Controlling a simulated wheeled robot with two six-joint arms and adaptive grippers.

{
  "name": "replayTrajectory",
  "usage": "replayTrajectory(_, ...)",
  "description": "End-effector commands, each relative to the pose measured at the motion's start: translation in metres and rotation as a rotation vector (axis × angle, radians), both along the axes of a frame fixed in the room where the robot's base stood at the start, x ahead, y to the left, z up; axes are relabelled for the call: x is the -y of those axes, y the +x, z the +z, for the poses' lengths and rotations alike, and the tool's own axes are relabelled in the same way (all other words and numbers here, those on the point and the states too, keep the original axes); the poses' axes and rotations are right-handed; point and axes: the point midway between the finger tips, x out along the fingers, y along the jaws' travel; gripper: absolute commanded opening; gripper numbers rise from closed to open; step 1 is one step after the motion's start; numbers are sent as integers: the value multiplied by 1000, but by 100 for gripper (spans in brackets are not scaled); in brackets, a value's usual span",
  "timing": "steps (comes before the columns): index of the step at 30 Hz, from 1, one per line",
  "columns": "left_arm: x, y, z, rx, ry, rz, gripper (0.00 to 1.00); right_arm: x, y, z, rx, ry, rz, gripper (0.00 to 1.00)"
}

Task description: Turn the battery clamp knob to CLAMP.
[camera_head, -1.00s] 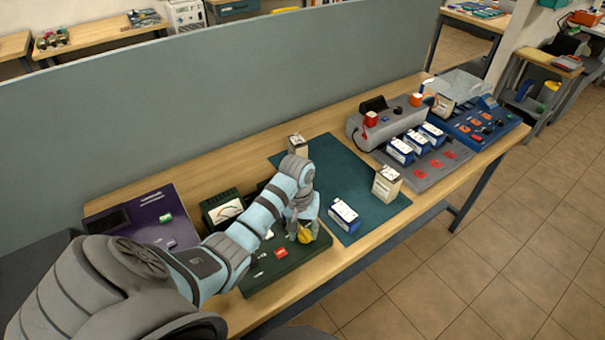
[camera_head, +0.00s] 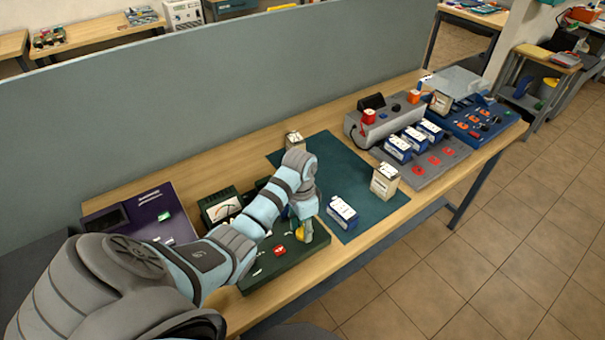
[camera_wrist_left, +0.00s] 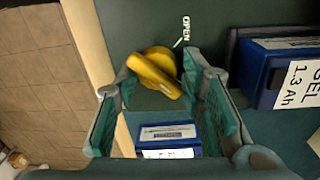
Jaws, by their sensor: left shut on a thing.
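The yellow battery clamp knob (camera_wrist_left: 155,73) sits between the fingertips of my left gripper (camera_wrist_left: 160,85), which is shut on it. Its bar lies slanted in the left wrist view, and a white OPEN label with a short mark stands beside it. No CLAMP label can be read. In the head view the knob (camera_head: 307,232) shows at the right end of a dark green unit (camera_head: 290,267), below my left gripper (camera_head: 303,212). A blue and white battery (camera_wrist_left: 168,135) shows between the fingers in the wrist view. My right gripper is not in view.
A larger blue battery (camera_wrist_left: 280,75) is close to the right finger in the wrist view. In the head view, a blue and white battery (camera_head: 343,212) and a cream battery (camera_head: 385,181) are on the green mat (camera_head: 362,205). A grey partition (camera_head: 230,95) runs behind the table.

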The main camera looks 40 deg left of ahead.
Motion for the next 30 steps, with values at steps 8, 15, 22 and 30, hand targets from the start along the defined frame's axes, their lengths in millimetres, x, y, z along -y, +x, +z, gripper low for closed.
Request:
replayTrajectory(8,1,-3,-2,-9,-5,-90,10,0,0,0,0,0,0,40)
replayTrajectory(15,1,-3,-2,-11,-5,-104,10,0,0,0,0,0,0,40)
replayTrajectory(22,1,-4,-2,-12,-4,-103,10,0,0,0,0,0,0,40)
replayTrajectory(30,1,-2,-1,-7,-2,-102,52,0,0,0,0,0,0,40)
